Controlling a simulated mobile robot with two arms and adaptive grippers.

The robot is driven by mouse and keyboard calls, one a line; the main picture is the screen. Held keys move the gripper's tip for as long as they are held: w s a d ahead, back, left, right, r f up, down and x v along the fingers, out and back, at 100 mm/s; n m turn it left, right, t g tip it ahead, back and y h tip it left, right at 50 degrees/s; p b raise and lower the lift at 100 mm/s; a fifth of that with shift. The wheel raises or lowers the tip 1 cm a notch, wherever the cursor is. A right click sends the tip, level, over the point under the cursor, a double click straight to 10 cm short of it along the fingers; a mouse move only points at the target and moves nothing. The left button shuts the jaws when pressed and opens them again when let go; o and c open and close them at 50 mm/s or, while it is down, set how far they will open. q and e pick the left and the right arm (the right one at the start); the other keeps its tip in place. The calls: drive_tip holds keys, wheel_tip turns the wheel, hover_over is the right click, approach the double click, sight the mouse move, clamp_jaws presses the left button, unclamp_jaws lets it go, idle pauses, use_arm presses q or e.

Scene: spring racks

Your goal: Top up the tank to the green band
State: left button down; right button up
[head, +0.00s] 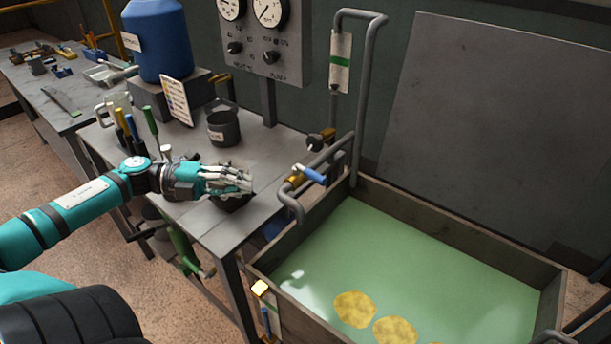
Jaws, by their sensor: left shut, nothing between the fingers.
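The tank (453,209) is an open rectangular trough at the lower right, holding pale green liquid (420,255). My left gripper (245,184) is shut and empty, over a dark bowl-like object (235,202) at the bench's right edge, left of the valve. Whether it touches that object I cannot tell. My right gripper is not in view.
The metal bench (262,150) holds a dark grey pot (223,126), a blue drum (158,40) on a block, a label card (176,101) and upright tools. A gauge panel (262,40) stands behind. Yellow round patches (354,309) show in the tank.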

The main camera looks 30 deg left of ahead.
sight(322, 185)
use_arm(q)
drive_tip(key=b+x, duration=0.1)
drive_tip(key=x, duration=0.4)
drive_tip(key=b+x, duration=0.1)
drive_tip(key=x, duration=0.4)
drive_tip(key=shift+w+r, duration=0.15)
drive_tip(key=shift+r, duration=0.05)
drive_tip(key=shift+w+d+f, duration=0.1)
drive_tip(key=shift+w, duration=0.2)
drive_tip(key=shift+w+f, duration=0.15)
drive_tip(key=shift+w, duration=0.5)
drive_tip(key=shift+w+d+f, duration=0.15)
drive_tip(key=shift+w+d, duration=0.05)
drive_tip(key=shift+w, duration=0.25)
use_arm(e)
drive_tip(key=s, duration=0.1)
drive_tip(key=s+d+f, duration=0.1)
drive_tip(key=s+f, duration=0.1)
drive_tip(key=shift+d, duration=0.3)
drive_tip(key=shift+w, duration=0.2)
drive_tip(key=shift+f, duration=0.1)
